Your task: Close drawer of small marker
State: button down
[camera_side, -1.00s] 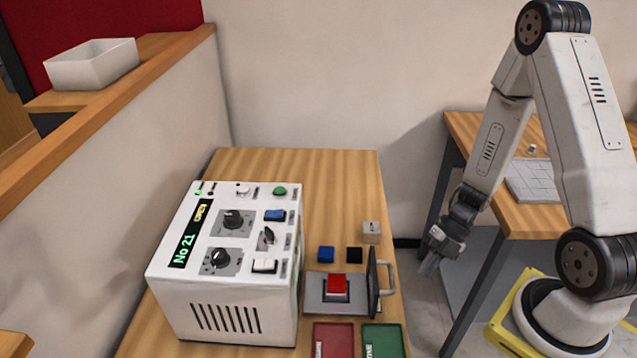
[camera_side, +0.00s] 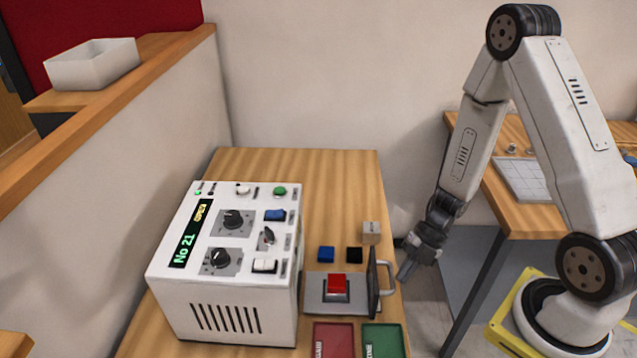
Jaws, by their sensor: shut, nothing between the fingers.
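The small marker is a white machine (camera_side: 222,262) with knobs, buttons and a green display reading "No 21" and a yellow word that looks like "OPEN". Its drawer (camera_side: 318,306) is pulled out to the right, with a dark upright front plate (camera_side: 373,283) and a grey handle (camera_side: 389,277). A red block (camera_side: 337,284) sits in the drawer on a dark holder. My gripper (camera_side: 404,277) is shut and empty. It points down and left, just right of the handle in the picture; I cannot tell whether it touches it.
A blue block (camera_side: 326,254), a black block (camera_side: 354,255) and a beige block (camera_side: 371,232) stand behind the drawer. A red tray (camera_side: 334,340) and a green tray (camera_side: 383,341) lie in front. The back of the wooden table (camera_side: 335,185) is clear.

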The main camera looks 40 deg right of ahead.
aim_at(344, 282)
jog(key=shift+w+a, duration=0.1)
jog(key=w+a, duration=1.1)
dwell(0.4)
dwell(0.4)
jog(key=shift+s+d+f, duration=0.1)
jog(key=shift+s+d, duration=0.35)
jog(key=shift+s+d+f, duration=0.1)
jog(key=shift+s+d, duration=0.95)
jog(key=shift+d, duration=0.2)
jog(key=v, duration=0.9)
jog(key=shift+s+d+r, duration=0.1)
jog(key=shift+d+r, duration=0.05)
jog(key=shift+r, duration=0.1)
